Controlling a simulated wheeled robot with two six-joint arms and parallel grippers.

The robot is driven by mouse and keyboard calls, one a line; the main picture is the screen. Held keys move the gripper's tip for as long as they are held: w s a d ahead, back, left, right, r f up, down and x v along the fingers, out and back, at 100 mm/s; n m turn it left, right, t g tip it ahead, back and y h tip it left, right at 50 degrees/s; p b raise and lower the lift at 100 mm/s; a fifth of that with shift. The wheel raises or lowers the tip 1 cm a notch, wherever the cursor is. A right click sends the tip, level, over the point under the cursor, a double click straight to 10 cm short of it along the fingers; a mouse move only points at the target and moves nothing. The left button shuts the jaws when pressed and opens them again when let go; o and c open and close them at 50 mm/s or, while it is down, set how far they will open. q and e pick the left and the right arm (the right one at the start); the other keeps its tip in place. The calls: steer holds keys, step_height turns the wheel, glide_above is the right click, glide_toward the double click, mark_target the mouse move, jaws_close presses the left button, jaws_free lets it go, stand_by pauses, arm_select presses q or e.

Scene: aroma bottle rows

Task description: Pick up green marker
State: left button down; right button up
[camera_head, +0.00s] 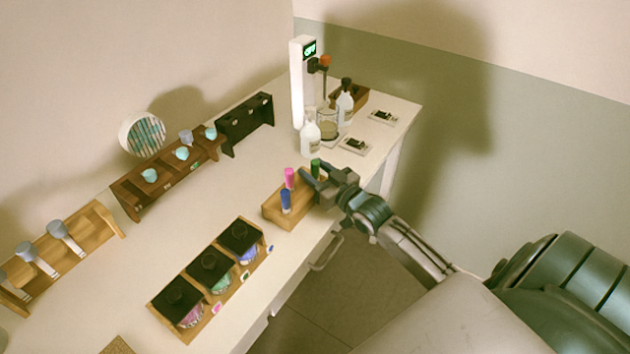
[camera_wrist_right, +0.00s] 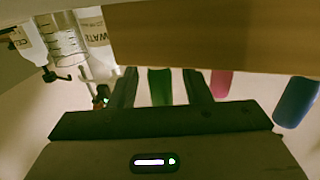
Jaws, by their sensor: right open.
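The green marker (camera_head: 316,167) stands upright in a wooden block holder (camera_head: 284,212), beside a pink marker (camera_head: 290,177) and a blue marker (camera_head: 285,200). My right gripper (camera_head: 308,179) is open at the green marker. In the right wrist view the green marker (camera_wrist_right: 160,87) sits between the two fingers (camera_wrist_right: 160,88), with the pink marker (camera_wrist_right: 221,83) and blue marker (camera_wrist_right: 296,101) off to the right. The wooden holder (camera_wrist_right: 215,35) fills the top of that view. My left gripper is out of view.
A wooden rack with black-lidded jars (camera_head: 209,270) stands in front of the holder. Bottles (camera_head: 310,138), a beaker (camera_head: 328,124) and a white stand (camera_head: 301,80) are behind it. Racks (camera_head: 170,178) line the wall side. The table's right edge is close to the holder.

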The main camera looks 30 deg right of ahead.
steer(key=shift+w, duration=0.1)
jaws_close()
steer(key=shift+r, duration=0.1)
